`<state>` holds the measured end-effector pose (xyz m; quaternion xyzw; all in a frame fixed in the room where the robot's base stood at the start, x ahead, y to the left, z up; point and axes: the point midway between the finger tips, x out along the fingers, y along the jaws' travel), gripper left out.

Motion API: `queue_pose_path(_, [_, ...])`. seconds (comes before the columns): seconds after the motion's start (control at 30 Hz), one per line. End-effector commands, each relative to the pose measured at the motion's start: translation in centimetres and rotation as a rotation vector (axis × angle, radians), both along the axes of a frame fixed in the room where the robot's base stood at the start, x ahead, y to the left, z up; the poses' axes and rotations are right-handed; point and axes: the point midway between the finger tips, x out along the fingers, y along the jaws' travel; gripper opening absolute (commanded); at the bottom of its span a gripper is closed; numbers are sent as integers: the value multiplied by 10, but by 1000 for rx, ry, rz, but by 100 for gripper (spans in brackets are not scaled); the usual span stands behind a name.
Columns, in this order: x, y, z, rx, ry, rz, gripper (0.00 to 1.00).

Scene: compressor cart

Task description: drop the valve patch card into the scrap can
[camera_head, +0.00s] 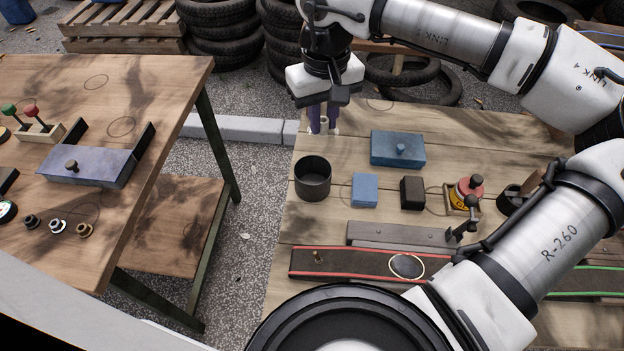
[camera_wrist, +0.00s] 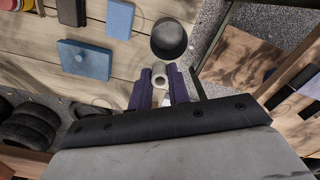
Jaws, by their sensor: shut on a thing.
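The scrap can appears to be the dark, open, round can (camera_head: 312,181) on the right-hand bench. It also shows in the wrist view (camera_wrist: 169,40), just beyond my fingertips. My gripper (camera_head: 323,125), with purple fingers, points down over the bench's far left corner, behind the can and apart from it. In the wrist view my gripper (camera_wrist: 160,78) is shut on a small pale rounded thing (camera_wrist: 159,74) with a dark hole in its end. The fingers hide much of it. I cannot tell whether it is the valve patch card, and I see no other clear card.
A blue lidded box (camera_head: 397,150), a blue block (camera_head: 364,190), a dark block (camera_head: 412,193) and a red-topped yellow item (camera_head: 466,192) stand right of the can. A red-edged belt strip (camera_head: 345,262) lies in front. A gap separates the left table (camera_head: 150,100).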

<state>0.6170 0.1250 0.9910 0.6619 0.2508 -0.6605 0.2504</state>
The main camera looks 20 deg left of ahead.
Motion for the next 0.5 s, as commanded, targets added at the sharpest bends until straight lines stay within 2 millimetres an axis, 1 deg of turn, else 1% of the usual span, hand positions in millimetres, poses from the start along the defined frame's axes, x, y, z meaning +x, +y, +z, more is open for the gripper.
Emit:
queue_pose_path(0.17, [0, 0, -14, -1, 1, 2, 0])
queue_pose_path(0.5, [0, 0, -53, 0, 0, 0, 0])
